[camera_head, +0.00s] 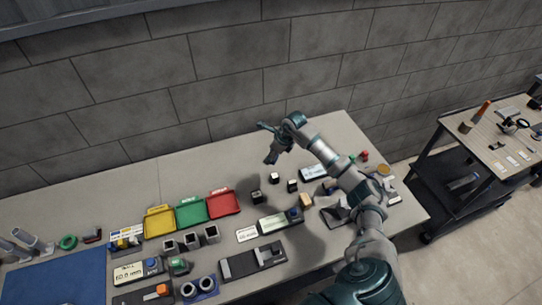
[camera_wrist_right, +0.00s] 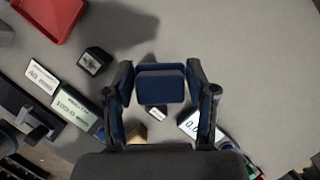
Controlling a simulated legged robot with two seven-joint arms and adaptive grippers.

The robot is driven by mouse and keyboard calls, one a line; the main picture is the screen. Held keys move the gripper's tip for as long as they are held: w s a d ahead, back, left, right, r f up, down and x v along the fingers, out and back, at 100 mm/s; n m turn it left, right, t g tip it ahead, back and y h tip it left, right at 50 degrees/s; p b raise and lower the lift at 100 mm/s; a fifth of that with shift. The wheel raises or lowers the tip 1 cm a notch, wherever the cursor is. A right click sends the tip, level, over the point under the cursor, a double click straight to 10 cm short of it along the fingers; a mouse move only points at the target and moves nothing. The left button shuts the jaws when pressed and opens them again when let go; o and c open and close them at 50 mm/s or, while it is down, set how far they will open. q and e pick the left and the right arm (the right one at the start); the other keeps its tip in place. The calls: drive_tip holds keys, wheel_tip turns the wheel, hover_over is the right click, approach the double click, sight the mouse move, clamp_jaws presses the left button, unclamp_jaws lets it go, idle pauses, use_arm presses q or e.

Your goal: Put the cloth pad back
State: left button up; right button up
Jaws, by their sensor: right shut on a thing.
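My right gripper (camera_head: 272,143) is raised above the back part of the workbench, near the grey block wall. In the right wrist view, the gripper (camera_wrist_right: 163,82) is shut on a dark blue block-shaped pad (camera_wrist_right: 160,88), which I take for the cloth pad. The pad sits between the two fingers, above the bench surface. In the head view I cannot make out the pad at the gripper. My left gripper is not in view.
Yellow (camera_head: 159,222), green (camera_head: 191,213) and red (camera_head: 223,204) trays stand on the workbench (camera_head: 110,210). Small dark blocks (camera_head: 274,178) and display devices (camera_head: 280,221) lie below the gripper. A blue mat (camera_head: 57,282) is at left. A cart (camera_head: 495,150) stands at right.

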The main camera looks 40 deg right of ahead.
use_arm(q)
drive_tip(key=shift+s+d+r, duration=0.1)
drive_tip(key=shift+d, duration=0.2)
use_arm(e)
drive_tip(key=shift+d+f, duration=0.1)
drive_tip(key=shift+d, duration=0.25)
